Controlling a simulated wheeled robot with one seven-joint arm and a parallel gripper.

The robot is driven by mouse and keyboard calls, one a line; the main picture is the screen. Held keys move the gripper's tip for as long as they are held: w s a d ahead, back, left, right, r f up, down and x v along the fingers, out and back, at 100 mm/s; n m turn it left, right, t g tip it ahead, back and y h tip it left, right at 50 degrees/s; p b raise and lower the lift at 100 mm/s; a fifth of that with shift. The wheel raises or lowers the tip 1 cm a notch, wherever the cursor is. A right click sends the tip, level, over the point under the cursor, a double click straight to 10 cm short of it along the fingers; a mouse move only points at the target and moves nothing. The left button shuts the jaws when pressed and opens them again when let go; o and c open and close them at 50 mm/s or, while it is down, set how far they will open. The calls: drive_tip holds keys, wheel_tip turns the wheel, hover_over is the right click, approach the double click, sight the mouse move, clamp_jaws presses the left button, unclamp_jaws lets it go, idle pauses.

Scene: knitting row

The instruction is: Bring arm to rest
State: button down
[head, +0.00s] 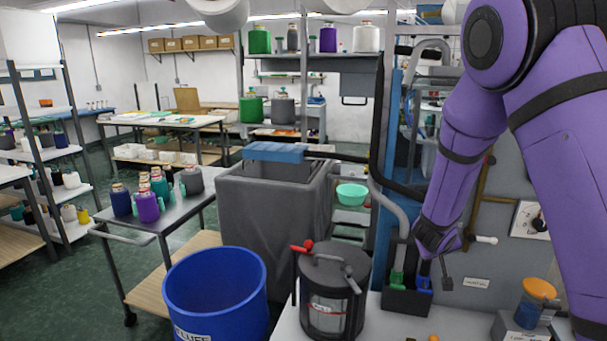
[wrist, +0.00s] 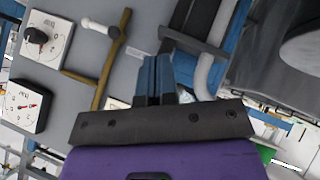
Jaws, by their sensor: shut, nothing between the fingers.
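My purple arm comes down at the right of the head view. My gripper (head: 424,284) is at its lower end, pointing down at the dark open box (head: 405,302) on the worktop. In the wrist view my gripper (wrist: 158,62) shows two blue fingers side by side, shut and with nothing between them. I cannot tell whether the fingertips touch the box or only pass in front of it.
A dark lidded pot (head: 333,300) and a blue bin (head: 215,295) stand left of the gripper. A grey panel with a tan lever (head: 482,195) and a white dial (head: 530,220) is behind my arm. A grey hose (head: 390,205) runs close by. An orange-topped jar (head: 538,292) stands right.

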drive_tip(key=s+a+r+y, duration=0.4)
drive_tip(key=s+r, duration=0.2)
drive_tip(key=r, duration=0.4)
drive_tip(key=s+a+r+y, duration=0.4)
drive_tip(key=s+r, duration=0.3)
drive_tip(key=r, duration=0.3)
drive_tip(key=s+d+r+g+h, duration=0.1)
drive_tip(key=s+r, duration=0.2)
drive_tip(key=s, duration=0.8)
drive_tip(key=s+d+r+g+h, duration=0.1)
drive_tip(key=s+r, duration=0.2)
drive_tip(key=s, duration=0.9)
drive_tip(key=shift+d, duration=0.25)
drive_tip(key=shift+w, duration=0.1)
